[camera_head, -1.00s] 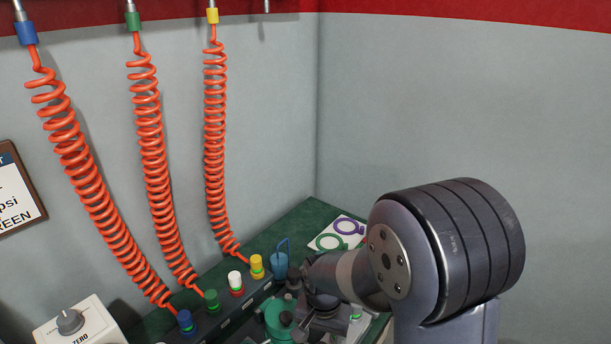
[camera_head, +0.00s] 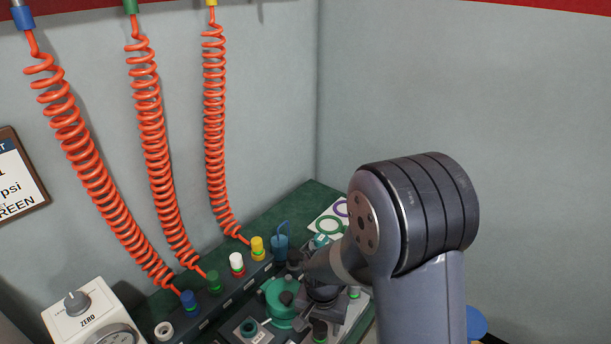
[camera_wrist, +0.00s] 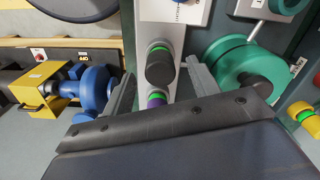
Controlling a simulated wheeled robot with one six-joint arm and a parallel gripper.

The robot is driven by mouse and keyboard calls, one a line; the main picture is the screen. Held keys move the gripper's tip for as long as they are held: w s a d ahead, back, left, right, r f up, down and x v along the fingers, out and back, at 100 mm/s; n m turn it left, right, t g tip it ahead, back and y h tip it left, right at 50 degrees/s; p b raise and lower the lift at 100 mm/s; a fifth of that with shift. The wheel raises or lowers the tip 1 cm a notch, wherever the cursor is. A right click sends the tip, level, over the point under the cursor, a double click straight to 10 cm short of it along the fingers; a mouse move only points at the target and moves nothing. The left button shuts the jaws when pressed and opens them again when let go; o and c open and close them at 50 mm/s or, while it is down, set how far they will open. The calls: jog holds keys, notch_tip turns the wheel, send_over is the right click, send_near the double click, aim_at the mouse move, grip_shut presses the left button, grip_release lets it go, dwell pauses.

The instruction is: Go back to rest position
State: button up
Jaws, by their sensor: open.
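My gripper (camera_wrist: 160,74) shows in the wrist view, its two grey fingers apart with nothing held between them. Below the fingers, a black knob with a green ring (camera_wrist: 160,66) stands on a pale panel. A purple-ringed fitting (camera_wrist: 157,98) shows just nearer, partly hidden by the gripper body. I cannot tell how far the fingertips are above these parts. In the head view my arm reaches over the bench, and its wrist hides most of the gripper.
Orange coiled hoses (camera_head: 152,120) hang at the left down to a dark manifold (camera_head: 235,302). A white gauge box (camera_head: 62,318) stands at lower left. A teal round part (camera_head: 281,290) is near my arm. Blue and yellow equipment (camera_wrist: 92,88) shows in the wrist view. The right wall is bare.

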notch_tip(320, 180, up, 6)
jog(key=p, duration=0.4)
dwell(0.3)
